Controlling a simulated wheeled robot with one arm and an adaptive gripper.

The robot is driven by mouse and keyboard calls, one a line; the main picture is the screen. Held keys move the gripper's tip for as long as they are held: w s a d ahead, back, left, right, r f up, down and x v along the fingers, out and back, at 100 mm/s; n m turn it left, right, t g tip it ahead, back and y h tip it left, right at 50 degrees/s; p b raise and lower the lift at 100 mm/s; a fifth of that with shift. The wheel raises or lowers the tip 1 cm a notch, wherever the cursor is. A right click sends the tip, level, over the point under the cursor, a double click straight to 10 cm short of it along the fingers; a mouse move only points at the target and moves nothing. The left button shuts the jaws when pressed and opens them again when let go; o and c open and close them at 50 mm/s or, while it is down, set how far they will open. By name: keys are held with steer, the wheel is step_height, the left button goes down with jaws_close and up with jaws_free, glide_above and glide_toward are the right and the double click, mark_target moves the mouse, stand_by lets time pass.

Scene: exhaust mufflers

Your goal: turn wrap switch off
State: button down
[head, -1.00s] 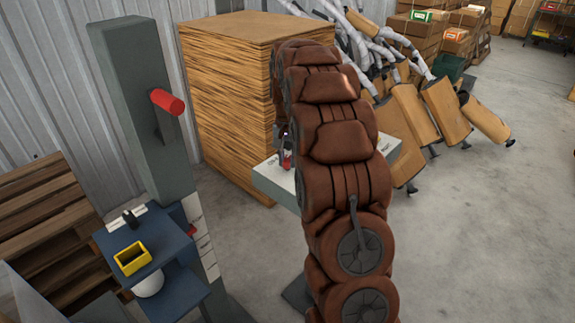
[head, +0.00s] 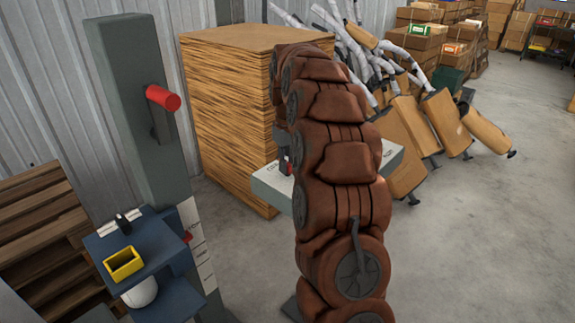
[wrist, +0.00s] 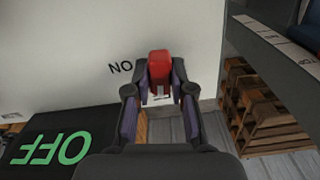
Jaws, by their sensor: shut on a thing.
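A red switch handle (wrist: 160,68) stands out from a pale panel (wrist: 60,50) in the wrist view. My gripper (wrist: 161,84) is shut on this red handle, with one dark finger on each side of it. Black letters that read ON upside down show just left of the handle. A black plate with green letters OFF (wrist: 48,148), also upside down, shows at the lower left. In the head view a small red part (head: 284,168) shows on the pale box (head: 270,182), and my brown arm hides most of the gripper and that box.
A tall stack of brown sheets (head: 225,110) stands behind the box. A grey column with a red lever (head: 163,98) and a blue shelf with a yellow bin (head: 123,263) stand at left. Wrapped mufflers (head: 440,120) lean at the back right. The right floor is clear.

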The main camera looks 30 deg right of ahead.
mark_target(288, 163)
steer(key=shift+n, duration=0.8)
steer(key=c, duration=1)
jaws_free()
steer(key=shift+r, duration=0.1)
steer(key=shift+r, duration=3.65)
